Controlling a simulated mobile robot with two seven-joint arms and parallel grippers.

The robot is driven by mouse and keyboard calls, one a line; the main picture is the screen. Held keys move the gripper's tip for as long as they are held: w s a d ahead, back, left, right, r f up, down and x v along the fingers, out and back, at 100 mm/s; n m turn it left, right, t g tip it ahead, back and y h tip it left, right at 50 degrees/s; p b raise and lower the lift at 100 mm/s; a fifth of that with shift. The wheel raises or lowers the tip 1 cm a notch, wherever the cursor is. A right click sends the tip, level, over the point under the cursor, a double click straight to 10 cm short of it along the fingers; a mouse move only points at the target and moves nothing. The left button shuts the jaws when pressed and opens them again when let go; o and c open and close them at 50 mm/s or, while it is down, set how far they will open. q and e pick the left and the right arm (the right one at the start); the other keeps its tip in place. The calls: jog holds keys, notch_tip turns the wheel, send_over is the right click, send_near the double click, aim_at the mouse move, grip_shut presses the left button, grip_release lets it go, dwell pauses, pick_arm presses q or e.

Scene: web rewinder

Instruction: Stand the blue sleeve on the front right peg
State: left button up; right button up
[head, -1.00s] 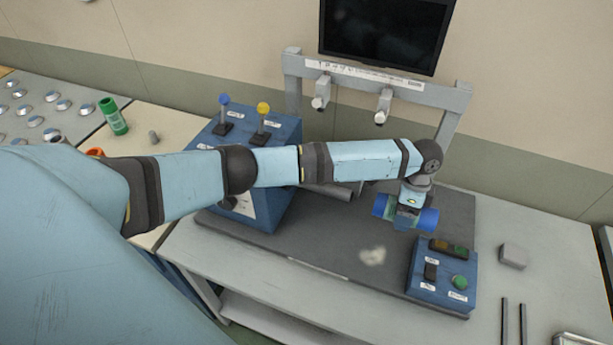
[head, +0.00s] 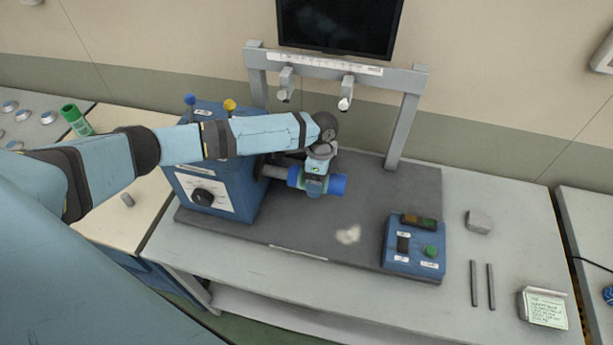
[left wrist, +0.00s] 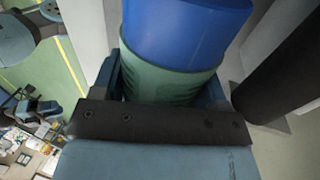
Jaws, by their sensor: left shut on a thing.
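The blue sleeve (head: 337,184) lies level in my left gripper (head: 315,185), at the right of the blue machine. Its left end is close to the machine's grey shaft (head: 275,172); I cannot tell whether it is around the shaft. In the left wrist view the fingers (left wrist: 172,90) are shut across a green band, with the blue sleeve (left wrist: 185,30) showing above it. Several round silver-topped pieces (head: 48,117), perhaps the pegs, stand on the left table; which is the front right peg is unclear. My right gripper is not in view.
The blue machine (head: 215,185) has two levers and a knob. A grey frame (head: 405,125) stands behind. A blue control box (head: 415,250), grey block (head: 479,221) and two dark rods (head: 482,285) are at right. A green sleeve (head: 75,118) stands on the left table.

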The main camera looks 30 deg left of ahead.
pick_arm(q)
jog(key=a, duration=0.1)
jog(key=a+p, duration=0.1)
jog(key=shift+s+a+r, duration=0.2)
jog(key=shift+s+a, duration=0.1)
jog(key=shift+a, duration=0.05)
jog(key=shift+s+a+f, duration=0.1)
jog(key=shift+a+f, duration=0.05)
jog(key=shift+f, duration=0.35)
jog(key=o, duration=1.3)
jog(key=shift+r, duration=0.1)
